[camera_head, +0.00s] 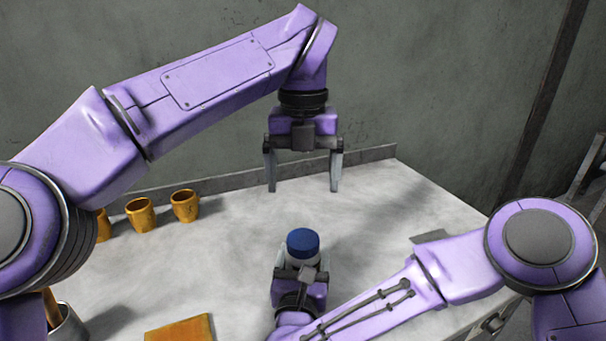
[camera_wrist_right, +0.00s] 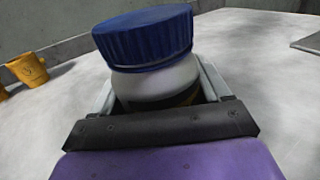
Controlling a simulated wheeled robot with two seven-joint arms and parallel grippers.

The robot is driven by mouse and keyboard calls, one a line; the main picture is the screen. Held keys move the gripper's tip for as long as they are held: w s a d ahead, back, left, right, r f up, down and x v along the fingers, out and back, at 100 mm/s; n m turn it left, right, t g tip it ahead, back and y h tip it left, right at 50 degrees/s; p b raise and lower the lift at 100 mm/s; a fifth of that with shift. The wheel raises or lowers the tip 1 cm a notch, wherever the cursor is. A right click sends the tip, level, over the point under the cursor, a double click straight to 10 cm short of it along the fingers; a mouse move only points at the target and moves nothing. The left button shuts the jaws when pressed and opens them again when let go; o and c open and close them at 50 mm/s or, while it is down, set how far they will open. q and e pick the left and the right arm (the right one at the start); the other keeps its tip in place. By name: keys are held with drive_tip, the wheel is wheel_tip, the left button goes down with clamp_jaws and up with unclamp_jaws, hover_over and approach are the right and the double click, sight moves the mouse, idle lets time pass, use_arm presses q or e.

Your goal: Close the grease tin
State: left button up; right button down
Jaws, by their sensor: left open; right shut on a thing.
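The grease tin (camera_head: 303,257) is a small white jar with a ribbed blue lid (camera_head: 303,240) on top. In the right wrist view the lid (camera_wrist_right: 145,36) sits over the white body (camera_wrist_right: 155,80) and looks slightly tilted. I cannot tell whether it is screwed down. My right gripper (camera_head: 302,268) is shut around the jar's body, with a finger on either side. My left gripper (camera_head: 303,188) is open and empty, fingers pointing down, above and behind the jar. The jar's lower part is hidden by the right gripper.
Several orange mugs (camera_head: 185,205) stand at the back left of the grey table (camera_head: 240,230). An orange-brown board (camera_head: 180,330) lies at the front left, near a metal container (camera_head: 68,325). A flat grey piece (camera_head: 432,237) lies at the right. The table's middle is clear.

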unclamp_jaws()
drive_tip(key=s, duration=0.3)
drive_tip(key=s+b, duration=0.1)
drive_tip(key=s, duration=0.3)
drive_tip(key=s+a, duration=0.1)
drive_tip(key=s, duration=0.2)
drive_tip(key=shift+s, duration=0.3)
drive_tip(key=shift+s, duration=0.1)
